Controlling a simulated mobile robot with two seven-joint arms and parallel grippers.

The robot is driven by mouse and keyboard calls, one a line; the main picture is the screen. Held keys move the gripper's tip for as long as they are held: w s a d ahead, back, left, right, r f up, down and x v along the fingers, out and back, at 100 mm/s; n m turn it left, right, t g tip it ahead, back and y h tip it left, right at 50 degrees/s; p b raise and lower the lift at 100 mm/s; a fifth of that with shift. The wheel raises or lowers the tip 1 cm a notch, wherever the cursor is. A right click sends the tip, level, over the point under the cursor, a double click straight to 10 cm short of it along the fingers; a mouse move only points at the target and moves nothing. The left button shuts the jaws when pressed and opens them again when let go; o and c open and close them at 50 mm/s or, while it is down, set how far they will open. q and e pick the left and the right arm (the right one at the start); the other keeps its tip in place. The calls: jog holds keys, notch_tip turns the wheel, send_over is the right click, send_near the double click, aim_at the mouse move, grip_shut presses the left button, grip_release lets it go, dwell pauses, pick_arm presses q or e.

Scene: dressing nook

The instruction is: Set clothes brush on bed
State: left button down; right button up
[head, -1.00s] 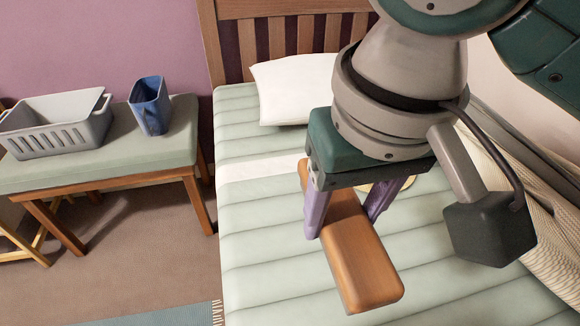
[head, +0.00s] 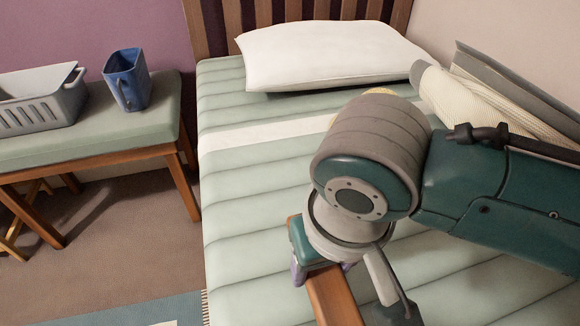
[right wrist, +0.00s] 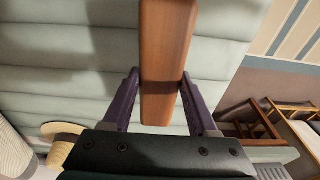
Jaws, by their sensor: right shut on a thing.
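The clothes brush (head: 334,297) is a long, orange-brown wooden block. My right gripper (head: 322,272) is shut on it, with a purple finger on each side, over the near part of the bed (head: 240,215). The right wrist view shows the brush (right wrist: 168,55) between the two fingers (right wrist: 160,78), with quilted green bedding behind it. I cannot tell whether the brush touches the bedding. Its near end is cut off by the head view's lower edge. My left gripper is in neither view.
A white pillow (head: 325,55) lies by the slatted headboard. A knitted cream blanket (head: 470,105) lies along the right side. At left, a green-topped bench (head: 110,135) holds a grey basket (head: 40,98) and a blue container (head: 127,80). A round yellowish thing (right wrist: 62,140) is partly hidden.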

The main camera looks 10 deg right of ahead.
aim_at(320, 282)
notch_tip(320, 282, down, 4)
jog(key=shift+f+b, duration=0.1)
jog(key=shift+b, duration=0.9)
jog(key=o, duration=1.4)
